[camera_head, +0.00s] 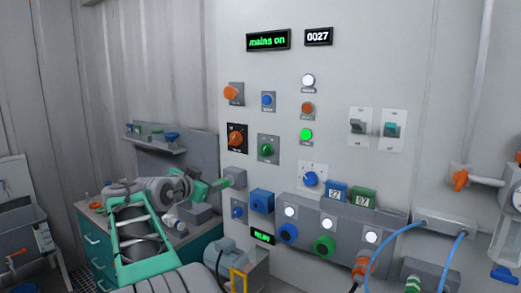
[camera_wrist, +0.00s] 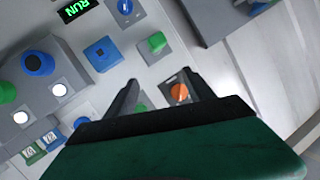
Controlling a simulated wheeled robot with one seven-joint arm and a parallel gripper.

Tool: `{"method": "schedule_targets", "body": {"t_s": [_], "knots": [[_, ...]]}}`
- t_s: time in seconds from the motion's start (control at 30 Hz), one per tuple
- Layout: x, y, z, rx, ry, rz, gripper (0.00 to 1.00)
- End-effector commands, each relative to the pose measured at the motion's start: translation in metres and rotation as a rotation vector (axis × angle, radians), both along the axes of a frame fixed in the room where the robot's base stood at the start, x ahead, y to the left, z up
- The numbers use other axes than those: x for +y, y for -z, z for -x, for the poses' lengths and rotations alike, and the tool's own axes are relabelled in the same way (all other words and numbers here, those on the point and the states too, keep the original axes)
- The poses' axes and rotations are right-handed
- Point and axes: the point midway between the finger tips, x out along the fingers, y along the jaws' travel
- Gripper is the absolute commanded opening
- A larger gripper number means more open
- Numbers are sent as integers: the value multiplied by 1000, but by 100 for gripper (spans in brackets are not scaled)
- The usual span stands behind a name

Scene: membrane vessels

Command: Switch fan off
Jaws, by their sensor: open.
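The wall panel (camera_head: 345,65) carries several switches and knobs. Their labels are too small to read, so I cannot tell which one is for the fan. An orange rotary knob (camera_head: 237,138) on a dark plate sits at the panel's left side, with a green knob (camera_head: 267,149) to its right. In the wrist view my gripper (camera_wrist: 163,88) is open and empty, facing the panel. The orange knob (camera_wrist: 180,92) shows between its fingers, near one finger, apparently with a gap in depth. The green knob is partly hidden behind the gripper.
Another orange knob (camera_head: 231,93) is above. A blue box-shaped button (camera_head: 262,200) and a green-lit display (camera_head: 262,237) are below. Two toggle switches (camera_head: 375,128) are at right. A console with lamps (camera_head: 330,222) juts out below. A teal cabinet (camera_head: 98,246) stands at left.

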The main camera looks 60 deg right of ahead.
Motion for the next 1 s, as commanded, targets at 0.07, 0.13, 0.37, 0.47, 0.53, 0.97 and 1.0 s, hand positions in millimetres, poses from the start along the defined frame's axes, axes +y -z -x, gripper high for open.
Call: {"method": "schedule_targets", "body": {"t_s": [0.07,0.13,0.37,0.47,0.53,0.97,1.0], "knots": [[-52,-30,43,-82,179,114,62],[-75,-49,72,-131,282,192,62],[-107,-66,100,-163,361,256,62],[-128,-68,104,-163,361,255,62],[-141,-68,106,-163,360,255,62],[-165,-64,108,-164,355,254,62],[-165,-64,108,-163,354,253,61]]}}
